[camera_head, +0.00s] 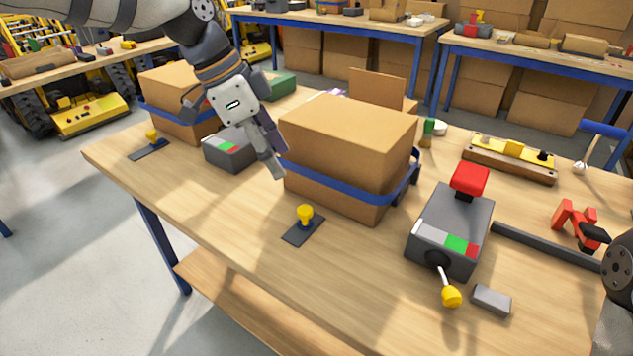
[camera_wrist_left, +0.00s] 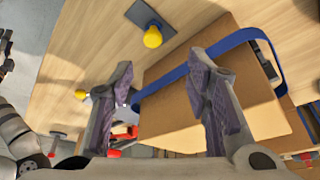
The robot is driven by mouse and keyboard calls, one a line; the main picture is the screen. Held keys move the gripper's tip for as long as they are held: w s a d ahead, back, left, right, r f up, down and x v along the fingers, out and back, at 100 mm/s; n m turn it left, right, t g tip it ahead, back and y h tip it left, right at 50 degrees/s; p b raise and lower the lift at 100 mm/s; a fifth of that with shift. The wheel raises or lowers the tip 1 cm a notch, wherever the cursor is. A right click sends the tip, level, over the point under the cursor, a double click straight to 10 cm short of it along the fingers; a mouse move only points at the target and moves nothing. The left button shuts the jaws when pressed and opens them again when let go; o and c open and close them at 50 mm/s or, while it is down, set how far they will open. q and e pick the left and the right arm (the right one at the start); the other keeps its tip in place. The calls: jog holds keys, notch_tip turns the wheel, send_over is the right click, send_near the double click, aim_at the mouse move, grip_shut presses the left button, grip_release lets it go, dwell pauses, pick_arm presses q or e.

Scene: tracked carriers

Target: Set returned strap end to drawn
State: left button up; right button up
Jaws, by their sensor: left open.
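A large cardboard box (camera_head: 345,135) stands on the wooden bench with a blue strap (camera_head: 330,184) around its lower part; a dark buckle-like piece (camera_head: 403,190) is at its right side. In the left wrist view the blue strap (camera_wrist_left: 240,38) crosses the box (camera_wrist_left: 178,122). My left gripper (camera_head: 272,158) is open beside the left edge of this box; its fingers (camera_wrist_left: 158,85) are spread, with nothing visibly held. A yellow knob on a dark plate (camera_head: 305,215) is in front of the box. I cannot tell which strap end is the returned one.
A second strapped box (camera_head: 180,100) and a grey unit (camera_head: 230,150) stand left. At right are a grey unit (camera_head: 440,225) with a red top, colour strip and yellow-tipped lever, a grey block (camera_head: 491,300), and a red clamp-like tool (camera_head: 575,225). The front-left bench is largely clear.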

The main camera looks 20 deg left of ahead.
aim_at(304, 209)
pick_arm(q)
jog(key=x, duration=0.7)
jog(key=s+b+x, duration=0.1)
jog(key=x, duration=0.3)
jog(key=shift+d+f, duration=0.1)
jog(key=shift+d, duration=0.15)
pick_arm(e)
jog(key=shift+s+f, duration=0.25)
jog(key=shift+s, duration=0.3)
jog(key=shift+s+f, duration=0.25)
jog(key=shift+s, duration=0.3)
pick_arm(q)
grip_shut()
